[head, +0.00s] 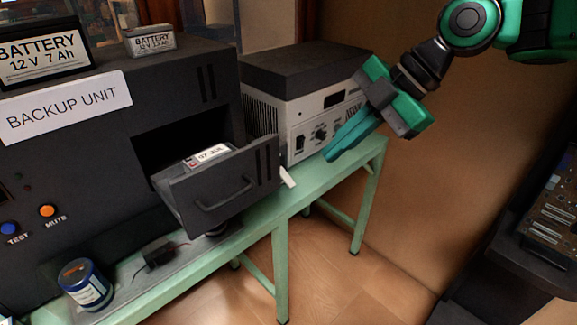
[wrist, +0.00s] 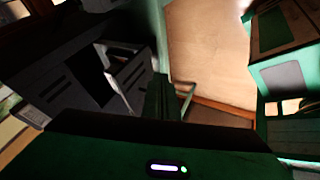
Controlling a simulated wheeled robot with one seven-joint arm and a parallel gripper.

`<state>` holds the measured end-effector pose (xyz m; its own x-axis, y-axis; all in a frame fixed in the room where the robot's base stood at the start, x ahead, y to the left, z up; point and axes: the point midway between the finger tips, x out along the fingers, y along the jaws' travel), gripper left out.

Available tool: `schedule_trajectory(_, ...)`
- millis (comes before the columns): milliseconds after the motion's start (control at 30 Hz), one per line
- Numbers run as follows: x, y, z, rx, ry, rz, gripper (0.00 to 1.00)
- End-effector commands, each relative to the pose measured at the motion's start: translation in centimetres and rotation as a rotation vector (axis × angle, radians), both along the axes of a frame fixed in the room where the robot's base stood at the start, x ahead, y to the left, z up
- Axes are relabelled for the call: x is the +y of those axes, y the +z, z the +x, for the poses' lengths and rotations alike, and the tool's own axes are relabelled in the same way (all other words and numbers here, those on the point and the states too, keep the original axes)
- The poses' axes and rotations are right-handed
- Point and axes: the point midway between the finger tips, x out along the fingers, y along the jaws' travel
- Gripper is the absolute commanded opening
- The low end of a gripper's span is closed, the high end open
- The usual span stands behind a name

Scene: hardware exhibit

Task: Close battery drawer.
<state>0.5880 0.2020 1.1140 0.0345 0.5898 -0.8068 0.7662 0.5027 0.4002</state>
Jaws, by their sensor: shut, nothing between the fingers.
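The battery drawer (head: 222,190) is a dark grey drawer with a curved handle, pulled out of the dark backup unit (head: 75,150). A battery with a white label (head: 210,153) sits inside it, only partly visible. The drawer also shows in the wrist view (wrist: 131,75), beside the dark opening of the unit. My gripper (head: 335,152) is green, with its fingers together and empty. It is to the right of the drawer, in front of the grey and white instrument, apart from the drawer front.
The grey and white instrument (head: 312,125) with knobs stands right of the unit on the green table (head: 300,190). A blue jar (head: 85,284) and a small black part (head: 158,254) lie in front of the unit. Two batteries (head: 150,40) stand on top. Open floor lies right of the table.

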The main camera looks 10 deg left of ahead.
Motion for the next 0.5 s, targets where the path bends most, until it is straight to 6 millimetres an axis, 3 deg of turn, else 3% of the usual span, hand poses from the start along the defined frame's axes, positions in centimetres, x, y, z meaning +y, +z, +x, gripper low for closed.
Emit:
schedule_trajectory(167, 1.6, -0.3, -0.4, -0.025, 0.068, 0.015, 0.0)
schedule_trajectory(500, 5.0, -5.0, -0.4, -0.02, 0.064, 0.012, 0.0)
